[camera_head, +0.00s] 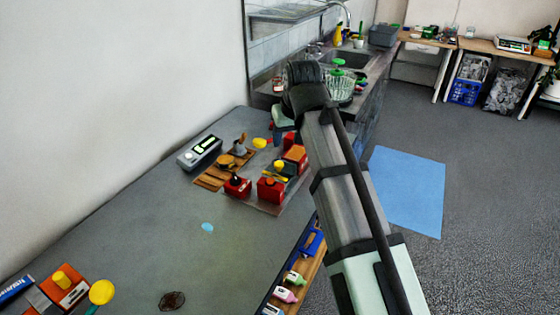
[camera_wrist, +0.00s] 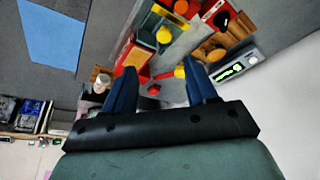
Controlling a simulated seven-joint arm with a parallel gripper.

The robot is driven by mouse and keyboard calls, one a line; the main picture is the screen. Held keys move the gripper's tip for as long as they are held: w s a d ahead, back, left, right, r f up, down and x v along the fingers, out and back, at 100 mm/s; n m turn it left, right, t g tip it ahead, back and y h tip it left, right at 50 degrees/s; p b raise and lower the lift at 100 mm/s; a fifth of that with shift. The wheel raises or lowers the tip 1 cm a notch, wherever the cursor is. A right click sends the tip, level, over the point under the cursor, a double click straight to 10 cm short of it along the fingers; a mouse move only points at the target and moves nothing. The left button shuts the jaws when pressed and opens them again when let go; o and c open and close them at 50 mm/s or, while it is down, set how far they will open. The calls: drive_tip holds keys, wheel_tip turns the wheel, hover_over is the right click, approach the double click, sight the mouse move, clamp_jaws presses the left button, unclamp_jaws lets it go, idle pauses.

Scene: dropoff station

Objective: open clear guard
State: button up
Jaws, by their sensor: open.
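My gripper (camera_wrist: 162,82) is open in the wrist view, with its two dark blue fingers apart. Nothing is clearly held between them. Beyond the fingertips are a red box (camera_wrist: 133,58), a dark green box with a yellow knob (camera_wrist: 164,34) and a yellow piece (camera_wrist: 180,71). In the head view the gripper is mostly hidden behind my arm, at the far end of the grey board. Red boxes (camera_head: 271,189) stand on that board, one with a dark knob (camera_head: 236,187). I cannot clearly make out a clear guard in either view.
A grey device with a lit display (camera_head: 200,152) stands by the wall beside a wooden slatted piece (camera_head: 213,181). Behind are a sink (camera_head: 350,59) and a wire basket (camera_head: 340,90). A blue mat (camera_head: 407,190) lies on the floor.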

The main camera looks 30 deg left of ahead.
approach(279, 163)
drive_tip(key=x, duration=0.8)
drive_tip(key=shift+s+d+f, duration=0.1)
idle(0.3)
clamp_jaws()
idle(0.6)
